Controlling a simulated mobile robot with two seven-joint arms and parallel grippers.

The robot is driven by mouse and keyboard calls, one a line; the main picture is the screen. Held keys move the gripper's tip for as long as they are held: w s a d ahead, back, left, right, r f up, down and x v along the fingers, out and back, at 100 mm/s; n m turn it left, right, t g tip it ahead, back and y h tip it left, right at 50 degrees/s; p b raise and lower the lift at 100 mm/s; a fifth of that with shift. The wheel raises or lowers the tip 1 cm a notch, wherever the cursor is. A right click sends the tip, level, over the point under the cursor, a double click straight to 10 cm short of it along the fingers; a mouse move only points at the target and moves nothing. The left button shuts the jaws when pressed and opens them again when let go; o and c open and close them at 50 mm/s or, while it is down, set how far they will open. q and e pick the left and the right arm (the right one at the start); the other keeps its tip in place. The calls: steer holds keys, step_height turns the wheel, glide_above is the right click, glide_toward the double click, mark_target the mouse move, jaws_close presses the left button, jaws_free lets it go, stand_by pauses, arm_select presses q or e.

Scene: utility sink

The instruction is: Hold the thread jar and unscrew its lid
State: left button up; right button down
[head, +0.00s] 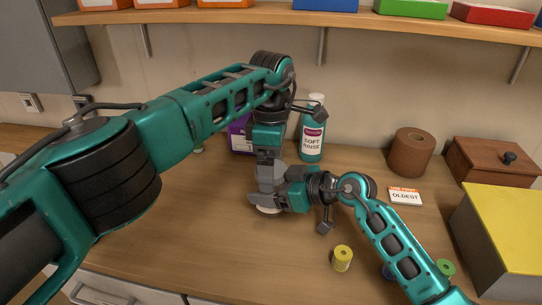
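The thread jar is almost wholly hidden by my two grippers; a pale rounded edge (268,210) low between them seems to be part of it, on the wooden counter (185,235). Its lid is not visible. My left gripper (267,184) points straight down from above over this spot. My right gripper (262,200) reaches in low from the right, its grey fingers at the height of the pale edge. The two grippers are very close together. The finger gaps are hidden, so I cannot tell what either one grips.
Behind stand a teal Soft Rinse bottle (312,135) and a purple box (239,136). To the right are a brown roll (407,153), a wooden box (497,163), an OLDEST card (405,196) and a yellow-topped box (510,225). A yellow spool (342,258) stands in front. The front left counter is clear.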

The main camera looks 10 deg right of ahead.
arm_select(q)
steer(key=shift+c, duration=0.2)
steer(key=c, duration=1.1)
steer(key=shift+n, duration=1.7)
steer(key=shift+c, duration=0.2)
steer(key=o, duration=1.2)
steer(key=shift+s, duration=0.1)
steer(key=shift+c, duration=0.2)
